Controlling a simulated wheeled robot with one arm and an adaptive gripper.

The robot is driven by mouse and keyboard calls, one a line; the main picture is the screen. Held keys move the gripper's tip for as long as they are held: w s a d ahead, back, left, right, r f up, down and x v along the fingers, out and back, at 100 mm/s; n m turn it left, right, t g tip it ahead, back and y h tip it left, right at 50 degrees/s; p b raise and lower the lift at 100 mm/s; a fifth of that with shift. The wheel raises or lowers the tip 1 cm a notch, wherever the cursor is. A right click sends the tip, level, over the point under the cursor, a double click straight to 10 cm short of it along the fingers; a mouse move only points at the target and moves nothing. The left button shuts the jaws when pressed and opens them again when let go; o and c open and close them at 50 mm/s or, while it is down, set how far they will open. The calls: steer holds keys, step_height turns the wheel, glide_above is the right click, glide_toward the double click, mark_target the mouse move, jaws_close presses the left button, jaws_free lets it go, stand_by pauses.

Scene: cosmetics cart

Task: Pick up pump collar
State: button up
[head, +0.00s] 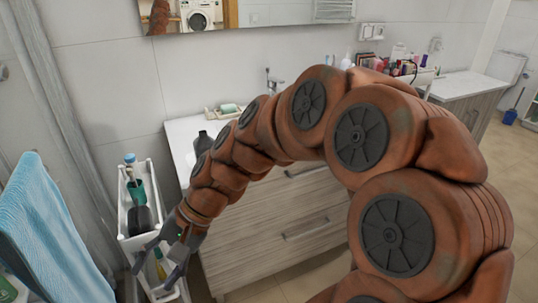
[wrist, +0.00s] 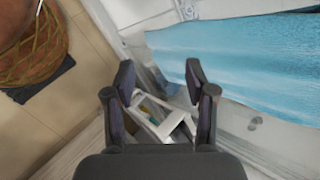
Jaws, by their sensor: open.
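My gripper (head: 158,266) is open and empty, by the front of the white cart (head: 123,205) at the left of the head view. In the wrist view my gripper (wrist: 160,80) has its two dark fingers spread apart, with part of the cart (wrist: 163,127) showing between and below them. The cart's upper tray holds a green bottle (head: 137,190), a blue-topped item (head: 130,160) and a dark rounded item (head: 140,219). A yellow-green item (head: 160,270) shows lower down, near the fingers. I cannot make out which of these is the pump collar.
A blue towel (head: 45,235) hangs left of the cart and also fills the upper right of the wrist view (wrist: 250,65). A wooden vanity (head: 275,225) stands to the right. A woven basket (wrist: 35,50) stands on the tiled floor.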

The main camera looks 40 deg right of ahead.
steer(key=w+d+r+m+t+y+b, duration=0.1)
steer(key=w+d+m+t+b, duration=0.1)
steer(key=w+d+m+t, duration=0.5)
steer(key=w+d+r+m+t+b, duration=0.15)
steer(key=w+d+m+t, duration=0.35)
steer(key=w+d, duration=0.65)
steer(key=s+d+f+m+t+h+b, duration=0.2)
steer(key=s+d+f+m+h, duration=0.45)
steer(key=d, duration=0.95)
steer(key=s+d+f+m+t+h+b, duration=0.1)
steer(key=d+m+t+h, duration=0.25)
steer(key=d+m, duration=1)
steer(key=shift+w+d+r+n+g+h+p, duration=0.15)
steer(key=shift+w+d+n, duration=0.5)
steer(key=shift+w, duration=1.35)
steer(key=shift+w+d+f+n+g+h+p, duration=0.2)
steer(key=shift+w+d+n, duration=0.45)
steer(key=shift+w, duration=1.4)
steer(key=shift+w+d+r+n+g+y+p, duration=0.1)
steer(key=shift+w+d+r+n+p, duration=0.25)
steer(key=shift+w+d, duration=1.1)
steer(key=shift+w+a+f, duration=0.15)
steer(key=shift+w+a, duration=0.4)
steer(key=shift+a, duration=0.05)
steer(key=shift+c, duration=0.3)
jaws_close()
